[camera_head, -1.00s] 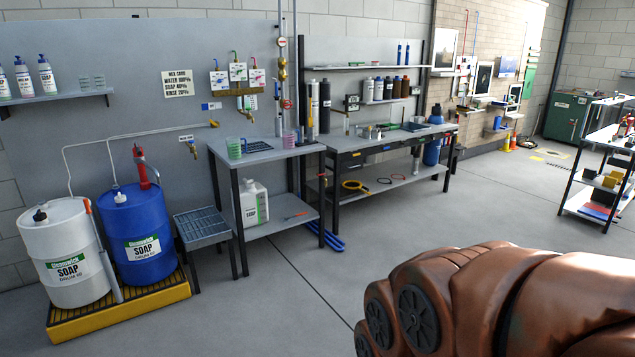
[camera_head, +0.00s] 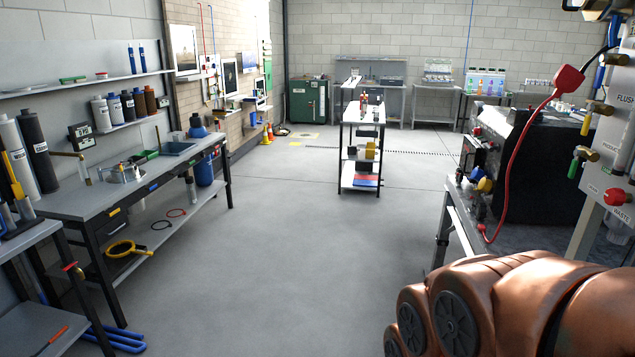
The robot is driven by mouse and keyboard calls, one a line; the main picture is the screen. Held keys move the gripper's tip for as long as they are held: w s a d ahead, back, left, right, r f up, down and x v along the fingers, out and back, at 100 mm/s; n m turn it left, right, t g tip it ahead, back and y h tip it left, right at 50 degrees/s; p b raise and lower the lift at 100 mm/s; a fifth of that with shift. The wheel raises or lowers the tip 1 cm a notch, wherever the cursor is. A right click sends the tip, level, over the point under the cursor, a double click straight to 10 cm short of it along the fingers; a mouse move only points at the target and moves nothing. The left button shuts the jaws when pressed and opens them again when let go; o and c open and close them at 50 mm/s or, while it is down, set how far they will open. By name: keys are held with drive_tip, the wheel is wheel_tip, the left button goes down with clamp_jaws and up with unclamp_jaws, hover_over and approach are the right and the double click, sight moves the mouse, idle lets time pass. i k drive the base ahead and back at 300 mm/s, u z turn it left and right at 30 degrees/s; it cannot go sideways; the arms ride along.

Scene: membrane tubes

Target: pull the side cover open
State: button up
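I cannot pick out the side cover for certain in the head view. A dark box-shaped unit (camera_head: 545,165) stands on a bench at the right, with fittings and knobs on its left face. A grey upright panel (camera_head: 608,165) with valves and a red hose stands beside it, cut off by the right edge. My copper-coloured arm fills the lower right corner and hides part of the floor and bench there. My gripper does not show.
A workbench (camera_head: 130,187) with tubes, bottles and a sink runs along the left wall. A narrow shelf cart (camera_head: 361,185) stands in mid-room. A green cabinet (camera_head: 309,101) stands at the back. The grey floor (camera_head: 290,270) between is clear.

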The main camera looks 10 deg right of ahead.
sight(470, 156)
drive_tip(key=z, duration=0.7)
drive_tip(key=i, duration=2.45)
drive_tip(key=u, duration=0.65)
drive_tip(key=i, duration=0.85)
drive_tip(key=z, duration=0.2)
